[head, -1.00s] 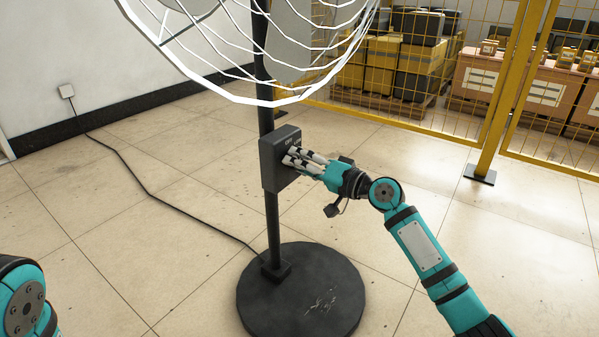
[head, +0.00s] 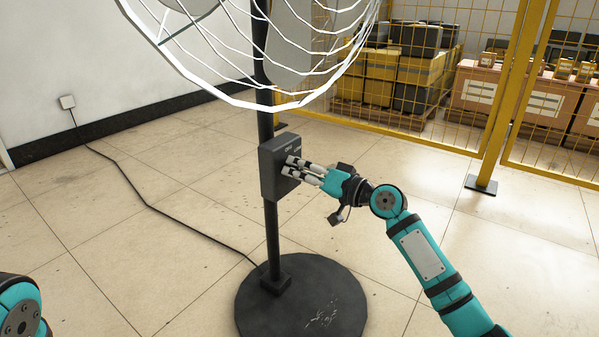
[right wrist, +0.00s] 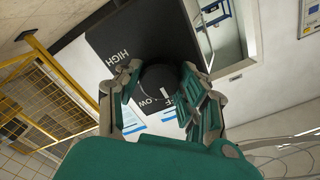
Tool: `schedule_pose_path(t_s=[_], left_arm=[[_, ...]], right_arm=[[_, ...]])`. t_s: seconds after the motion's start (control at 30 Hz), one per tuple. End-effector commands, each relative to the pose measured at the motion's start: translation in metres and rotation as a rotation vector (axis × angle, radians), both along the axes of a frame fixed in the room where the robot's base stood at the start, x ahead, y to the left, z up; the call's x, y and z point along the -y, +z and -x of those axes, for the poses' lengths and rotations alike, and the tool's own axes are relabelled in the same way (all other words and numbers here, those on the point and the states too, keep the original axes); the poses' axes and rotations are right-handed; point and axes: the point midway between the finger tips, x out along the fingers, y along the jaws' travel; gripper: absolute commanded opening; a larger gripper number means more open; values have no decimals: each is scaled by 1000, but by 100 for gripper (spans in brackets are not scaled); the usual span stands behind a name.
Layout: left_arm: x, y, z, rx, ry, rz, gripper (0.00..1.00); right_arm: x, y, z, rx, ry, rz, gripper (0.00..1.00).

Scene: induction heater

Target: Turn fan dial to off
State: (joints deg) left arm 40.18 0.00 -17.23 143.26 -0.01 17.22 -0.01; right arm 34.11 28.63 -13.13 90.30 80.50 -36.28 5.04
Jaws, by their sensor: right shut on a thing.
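The fan's dark control box (head: 269,172) is on the black pole, below the white wire grille (head: 232,101). In the right wrist view, a round black dial (right wrist: 158,78) sits on the box face, with the words HIGH and LOW near it; another label is partly hidden. My right gripper (head: 289,167) is at the box face, and its fingers also show in the right wrist view (right wrist: 160,90), shut on the dial from both sides. The dial's exact setting cannot be told. Only part of my left arm shows at the lower left; its gripper is out of view.
The fan stands on a round black base (head: 300,300). A black cable (head: 150,208) runs over the tiled floor to a wall socket (head: 67,102). A yellow mesh fence (head: 500,110) with boxes behind it stands at the back right.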

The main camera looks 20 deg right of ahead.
Motion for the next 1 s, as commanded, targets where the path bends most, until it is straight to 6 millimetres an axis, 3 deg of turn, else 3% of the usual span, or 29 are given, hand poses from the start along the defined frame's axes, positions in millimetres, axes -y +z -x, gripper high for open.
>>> schedule_pose_path(t_s=[0.03,0.2,0.57,1.0], left_arm=[[0,0,0,0,0,0,40],[0,0,0,0,0,0,40],[0,0,-2,-6,1,1,40],[0,0,-1,-2,0,0,40]], right_arm=[[-1,-3,1,-6,3,3,40],[-1,-2,0,-5,2,2,62],[4,-1,5,-2,-1,1,62],[56,-3,72,-6,1,2,62]])
